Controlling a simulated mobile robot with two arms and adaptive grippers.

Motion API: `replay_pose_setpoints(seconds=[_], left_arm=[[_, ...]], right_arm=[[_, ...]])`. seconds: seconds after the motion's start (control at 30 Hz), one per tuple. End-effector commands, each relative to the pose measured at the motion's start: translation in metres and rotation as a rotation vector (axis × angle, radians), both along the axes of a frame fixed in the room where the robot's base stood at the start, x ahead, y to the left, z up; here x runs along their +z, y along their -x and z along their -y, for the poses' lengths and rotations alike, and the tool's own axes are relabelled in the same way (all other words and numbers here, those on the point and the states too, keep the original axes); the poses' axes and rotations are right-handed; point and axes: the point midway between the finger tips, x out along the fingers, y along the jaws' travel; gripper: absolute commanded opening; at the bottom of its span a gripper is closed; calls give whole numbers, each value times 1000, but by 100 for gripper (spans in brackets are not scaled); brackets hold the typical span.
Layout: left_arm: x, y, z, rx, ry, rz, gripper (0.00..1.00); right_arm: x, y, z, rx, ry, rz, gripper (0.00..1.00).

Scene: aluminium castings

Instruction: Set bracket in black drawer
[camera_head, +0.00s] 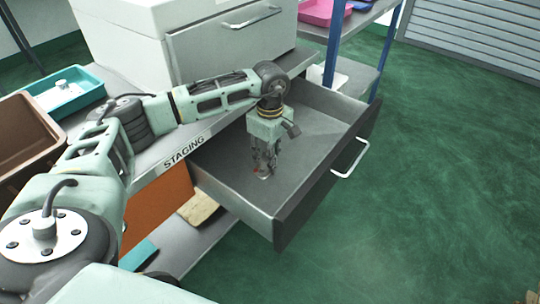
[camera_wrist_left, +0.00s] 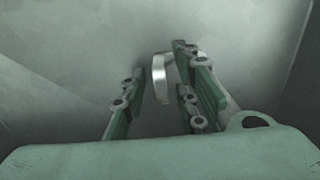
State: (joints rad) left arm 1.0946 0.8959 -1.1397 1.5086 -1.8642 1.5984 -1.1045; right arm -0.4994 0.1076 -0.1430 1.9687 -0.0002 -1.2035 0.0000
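My left gripper (camera_head: 264,170) points down inside the open black-fronted drawer (camera_head: 225,187), low near its floor. In the left wrist view a small shiny curved metal piece, seemingly the bracket (camera_wrist_left: 159,78), lies between the two fingers of the left gripper (camera_wrist_left: 160,75). Narrow gaps show on both sides of it, so the fingers look open around it. Whether it rests on the drawer floor is hard to tell. In the head view the bracket is mostly hidden by the fingers. My right gripper is not in view.
The drawer pulls out from a grey bench labelled STAGING (camera_head: 184,152); its handle (camera_head: 351,160) faces right. A white cabinet (camera_head: 135,45) stands on the bench. A teal tray (camera_head: 68,92) and a brown bin (camera_head: 22,135) are at left. Green floor is clear at right.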

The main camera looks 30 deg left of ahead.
Motion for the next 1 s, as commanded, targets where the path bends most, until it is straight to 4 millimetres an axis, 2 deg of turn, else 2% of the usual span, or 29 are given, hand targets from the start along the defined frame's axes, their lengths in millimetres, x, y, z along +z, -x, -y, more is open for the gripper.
replay_pose_setpoints(seconds=[0.3,0.47,0.7,0.83,1.0], left_arm=[[5,0,0,0,0,0,28],[36,-1,0,0,-1,3,28],[88,-1,0,1,0,3,28],[108,-1,0,0,0,2,28],[121,0,0,0,0,0,28]], right_arm=[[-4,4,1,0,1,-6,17],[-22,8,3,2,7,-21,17],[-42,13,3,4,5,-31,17],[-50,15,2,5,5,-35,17],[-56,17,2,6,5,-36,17]])
